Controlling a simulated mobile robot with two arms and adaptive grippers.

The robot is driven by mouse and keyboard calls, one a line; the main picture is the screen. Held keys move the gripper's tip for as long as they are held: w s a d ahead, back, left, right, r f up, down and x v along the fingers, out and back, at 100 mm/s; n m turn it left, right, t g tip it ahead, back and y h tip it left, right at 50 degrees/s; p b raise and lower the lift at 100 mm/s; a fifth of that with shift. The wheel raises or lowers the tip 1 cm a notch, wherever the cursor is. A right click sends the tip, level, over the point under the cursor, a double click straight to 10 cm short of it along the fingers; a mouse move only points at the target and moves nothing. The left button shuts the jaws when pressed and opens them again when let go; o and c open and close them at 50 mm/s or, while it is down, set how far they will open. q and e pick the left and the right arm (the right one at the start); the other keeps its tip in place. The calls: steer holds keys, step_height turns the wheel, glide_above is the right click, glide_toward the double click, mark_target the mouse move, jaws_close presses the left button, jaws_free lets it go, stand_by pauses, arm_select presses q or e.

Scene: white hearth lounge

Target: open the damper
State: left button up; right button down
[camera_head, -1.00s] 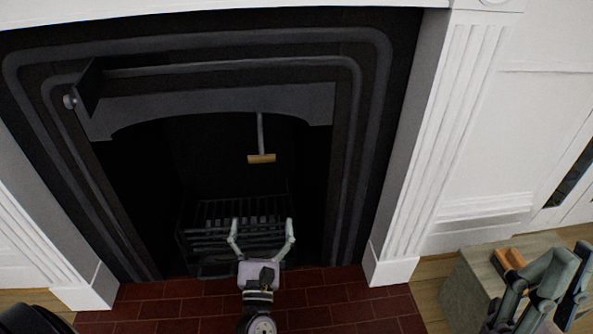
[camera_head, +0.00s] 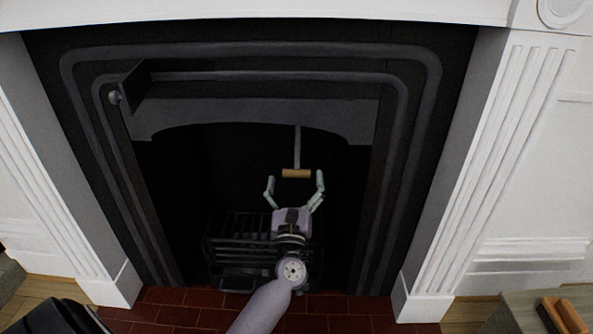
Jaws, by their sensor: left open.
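The damper handle (camera_head: 296,173) is a short wooden crossbar on a thin grey rod (camera_head: 297,146) that hangs inside the dark firebox opening. My left gripper (camera_head: 294,186) is open, with its fingers pointing up and spread to either side of the wooden bar, just below it in the picture. Whether the fingers touch the bar or how far apart in depth they are, I cannot tell. The rod's upper end is hidden behind the arched hood (camera_head: 250,114). My right gripper is not in view.
A black grate (camera_head: 232,252) stands in the firebox behind my left gripper. A dark cast surround (camera_head: 420,130) and white fluted pillars (camera_head: 478,170) frame the opening. Red hearth tiles (camera_head: 175,312) lie in front. A stone block (camera_head: 525,312) with an orange-brown object on it stands at lower right.

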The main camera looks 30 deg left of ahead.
mark_target(296, 169)
arm_select(q)
steer(key=shift+x, duration=1.7)
steer(key=shift+c, duration=0.6)
steer(key=c, duration=1.5)
